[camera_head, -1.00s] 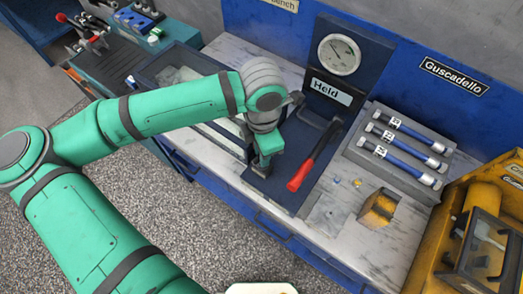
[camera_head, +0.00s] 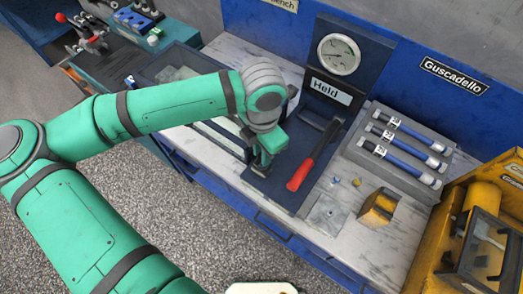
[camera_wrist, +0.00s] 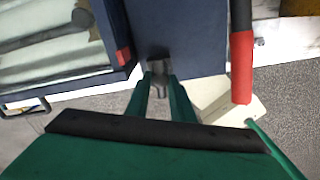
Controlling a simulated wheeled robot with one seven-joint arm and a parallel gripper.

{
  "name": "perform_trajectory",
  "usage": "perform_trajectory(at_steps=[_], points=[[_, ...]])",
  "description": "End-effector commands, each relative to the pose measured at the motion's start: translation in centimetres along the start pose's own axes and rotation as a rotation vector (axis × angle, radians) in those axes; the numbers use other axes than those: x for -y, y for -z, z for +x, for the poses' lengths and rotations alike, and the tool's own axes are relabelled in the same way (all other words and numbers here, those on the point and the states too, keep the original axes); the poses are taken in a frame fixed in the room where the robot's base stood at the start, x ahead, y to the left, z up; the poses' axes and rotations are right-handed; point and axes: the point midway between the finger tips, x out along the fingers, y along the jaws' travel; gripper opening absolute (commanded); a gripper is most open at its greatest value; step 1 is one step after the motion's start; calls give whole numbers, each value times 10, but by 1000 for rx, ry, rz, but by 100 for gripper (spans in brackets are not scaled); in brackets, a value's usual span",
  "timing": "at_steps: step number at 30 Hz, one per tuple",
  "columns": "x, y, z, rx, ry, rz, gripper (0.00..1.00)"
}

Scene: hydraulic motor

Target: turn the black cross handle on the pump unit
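The pump unit (camera_head: 283,186) is a dark blue base with an upright back plate, a round gauge (camera_head: 338,54) and a label reading "Held". A red-gripped lever (camera_head: 314,156) slants across it; its red grip (camera_wrist: 242,68) shows at the right in the wrist view. My gripper (camera_head: 264,160) points down over the left part of the base. In the wrist view its two green fingers (camera_wrist: 160,88) stand close together with a small dark grey piece between their tips. I cannot tell whether that piece is the cross handle or whether the fingers touch it. The black cross handle is not clearly visible.
A glass-topped case (camera_head: 170,68) stands left of the unit. A grey tray (camera_head: 358,152) with blue cylinders lies to the right. A small yellow block (camera_head: 379,207) sits on the bench near a yellow machine (camera_head: 487,225). The red lever is close beside my gripper.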

Motion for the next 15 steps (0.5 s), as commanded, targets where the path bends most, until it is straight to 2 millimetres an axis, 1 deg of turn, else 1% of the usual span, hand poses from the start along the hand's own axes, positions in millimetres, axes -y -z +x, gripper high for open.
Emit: perform_trajectory(at_steps=[1,2,3,11,15], points=[[-1,-3,-2,10,-3,1,31],[-1,-3,-2,10,-3,1,38],[-1,-3,-1,8,-3,0,40],[-1,-1,-1,4,-1,0,40],[-1,-1,-9,3,-3,0,40]])
